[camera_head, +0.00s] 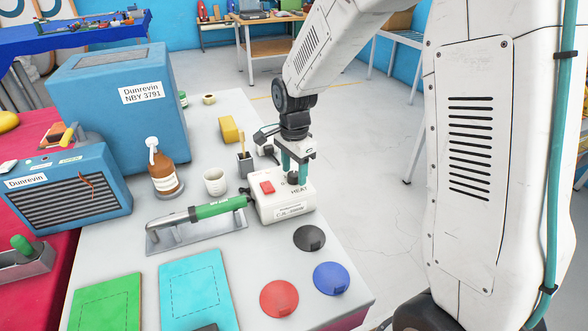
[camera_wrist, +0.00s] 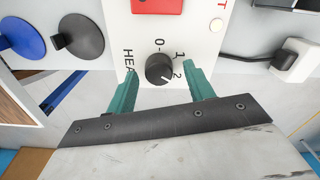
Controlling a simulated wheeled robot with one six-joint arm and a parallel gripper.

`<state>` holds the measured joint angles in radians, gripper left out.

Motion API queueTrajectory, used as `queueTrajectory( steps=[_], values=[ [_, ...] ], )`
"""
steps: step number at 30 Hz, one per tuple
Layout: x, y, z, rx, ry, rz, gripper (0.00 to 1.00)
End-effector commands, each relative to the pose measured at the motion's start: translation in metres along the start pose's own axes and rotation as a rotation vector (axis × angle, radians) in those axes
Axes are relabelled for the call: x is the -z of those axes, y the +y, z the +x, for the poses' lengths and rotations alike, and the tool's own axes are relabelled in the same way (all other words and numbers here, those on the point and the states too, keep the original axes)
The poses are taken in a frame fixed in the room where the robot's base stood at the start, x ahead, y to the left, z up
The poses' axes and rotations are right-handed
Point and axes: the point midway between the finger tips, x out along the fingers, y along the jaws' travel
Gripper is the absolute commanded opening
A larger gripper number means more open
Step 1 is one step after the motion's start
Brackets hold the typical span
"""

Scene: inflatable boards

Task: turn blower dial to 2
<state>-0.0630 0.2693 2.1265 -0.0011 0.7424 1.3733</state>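The white blower control box (camera_head: 284,206) stands on the grey table, with a red switch and the word HEAT on top. Its black dial (camera_wrist: 159,68) sits among the marks 0, 1 and 2 in the wrist view. A pale pointer mark on the dial seems to face lower right, near the 2. My gripper (camera_head: 294,168) points down over the box. In the wrist view my gripper (camera_wrist: 160,90) has its teal fingers apart, one on each side of the dial, with gaps between. The dial is mostly hidden by the fingers in the head view.
A green-handled hot-air tool (camera_head: 218,207) rests on a metal stand left of the box. Black (camera_head: 309,238), blue (camera_head: 331,278) and red (camera_head: 279,298) discs lie in front. A white cup (camera_head: 215,182) and brown bottle (camera_head: 163,174) stand behind left. Open floor lies right.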

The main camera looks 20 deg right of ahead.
Motion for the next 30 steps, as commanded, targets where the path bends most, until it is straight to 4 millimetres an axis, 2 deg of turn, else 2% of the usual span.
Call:
queueTrajectory(
  steps=[5,8,15,21,30],
  values=[
    [-0.001,0.0,-0.001,-0.001,-0.001,0.0,0.53],
    [0.0,0.0,-0.008,0.0,0.0,0.0,0.53],
    [0.001,0.0,-0.048,0.003,0.0,0.0,0.53],
    [0.001,0.0,-0.073,0.001,0.0,0.001,0.53],
    [0.001,0.0,-0.078,-0.001,0.0,0.001,0.53]
  ],
)
